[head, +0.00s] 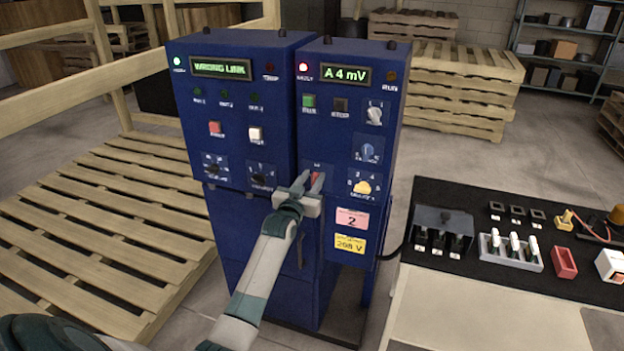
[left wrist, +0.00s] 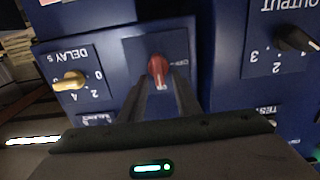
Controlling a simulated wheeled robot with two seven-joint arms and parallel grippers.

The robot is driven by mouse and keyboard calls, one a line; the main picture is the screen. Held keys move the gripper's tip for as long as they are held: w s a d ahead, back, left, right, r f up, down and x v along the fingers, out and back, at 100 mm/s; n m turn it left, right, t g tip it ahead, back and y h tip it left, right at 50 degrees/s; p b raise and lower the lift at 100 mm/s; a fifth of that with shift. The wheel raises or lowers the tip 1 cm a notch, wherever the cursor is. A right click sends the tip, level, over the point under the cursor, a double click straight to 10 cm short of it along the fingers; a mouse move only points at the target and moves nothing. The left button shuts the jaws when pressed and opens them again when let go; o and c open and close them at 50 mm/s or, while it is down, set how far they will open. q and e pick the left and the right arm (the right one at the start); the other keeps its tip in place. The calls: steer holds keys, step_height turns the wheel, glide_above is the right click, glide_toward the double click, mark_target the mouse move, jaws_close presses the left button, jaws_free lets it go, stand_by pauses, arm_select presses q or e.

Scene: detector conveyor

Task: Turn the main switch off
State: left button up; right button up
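The main switch is a small red rotary knob on the right blue cabinet, partly hidden by my gripper in the head view (head: 316,177). In the left wrist view the red knob (left wrist: 157,68) shows upside down, its handle about upright on a dark blue plate; the plate's lettering is mostly covered. My left gripper (head: 311,181) is at the knob, one finger on each side of it. The fingers (left wrist: 161,85) stand apart with blue panel showing between them, and I see no clear grip on the knob. My right gripper is out of view.
The right cabinet's display (head: 345,75) reads "A 4 mV"; the left cabinet's display (head: 221,68) reads "WRONG LINK". A yellow delay knob (head: 361,187) sits close right of the switch. A black-topped bench (head: 480,275) with small parts stands at right; wooden pallets (head: 110,220) lie at left.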

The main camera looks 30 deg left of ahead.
arm_select(q)
steer(key=shift+c, duration=0.5)
jaws_close()
steer(key=shift+n, duration=0.3)
steer(key=shift+a+n+p, duration=0.2)
steer(key=shift+n+p, duration=0.15)
steer(key=shift+n, duration=0.85)
steer(key=n, duration=0.3)
steer(key=shift+s+a+f, duration=0.1)
steer(key=shift+a+f, duration=0.05)
steer(key=shift+a, duration=0.1)
steer(key=n, duration=0.4)
steer(key=n+p, duration=0.1)
steer(key=n, duration=0.1)
steer(key=shift+a+f, duration=0.3)
steer(key=shift+f, duration=0.05)
steer(key=n, duration=0.3)
steer(key=f+n, duration=0.1)
steer(key=n, duration=0.1)
steer(key=shift+s+a+n, duration=0.1)
steer(key=shift+n, duration=0.3)
